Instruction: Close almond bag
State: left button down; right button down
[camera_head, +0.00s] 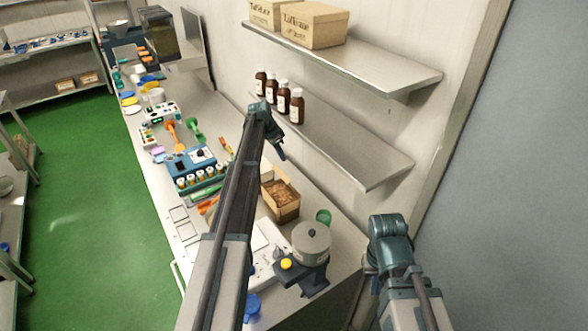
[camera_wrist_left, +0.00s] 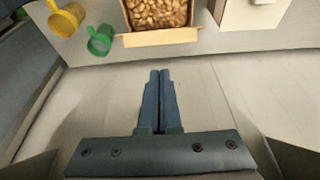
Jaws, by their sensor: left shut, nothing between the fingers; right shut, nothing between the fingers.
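The almond bag (camera_head: 291,212) is a tan, box-shaped paper bag on the workbench, near its wall side. Its top is open and the brown almonds show inside. In the left wrist view the bag (camera_wrist_left: 158,39) is at the top edge, partly cut off, with a tan flap folded outward along its near edge. My left gripper (camera_head: 282,155) is above the bench by the wall, beyond the bag in the head view. In the left wrist view its fingers (camera_wrist_left: 158,75) are together and empty, apart from the bag. My right arm is at lower right; its fingers cannot be seen.
A lidded grey pot (camera_head: 311,240) and a green cup (camera_head: 323,216) stand near the bag. A blue device (camera_head: 190,160) with vials is to the left. Wall shelves (camera_head: 345,145) with brown bottles (camera_head: 284,100) jut out above the bench. A yellow cup (camera_wrist_left: 66,18) shows left.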

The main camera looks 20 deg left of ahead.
aim_at(288, 179)
pick_arm(q)
jog(key=shift+s+a, duration=0.1)
jog(key=shift+s, duration=0.05)
jog(key=shift+w+d+f+b, duration=0.2)
jog(key=shift+f+b, duration=0.45)
jog(key=shift+b, duration=0.05)
jog(key=b+x, duration=0.8)
jog(key=shift+w+f, duration=0.1)
jog(key=shift+f, duration=0.2)
jog(key=shift+r, duration=0.1)
jog(key=shift+s+a+f+t+b, duration=0.15)
jog(key=shift+s+f+t+b, duration=0.05)
jog(key=shift+s+t+b, duration=0.2)
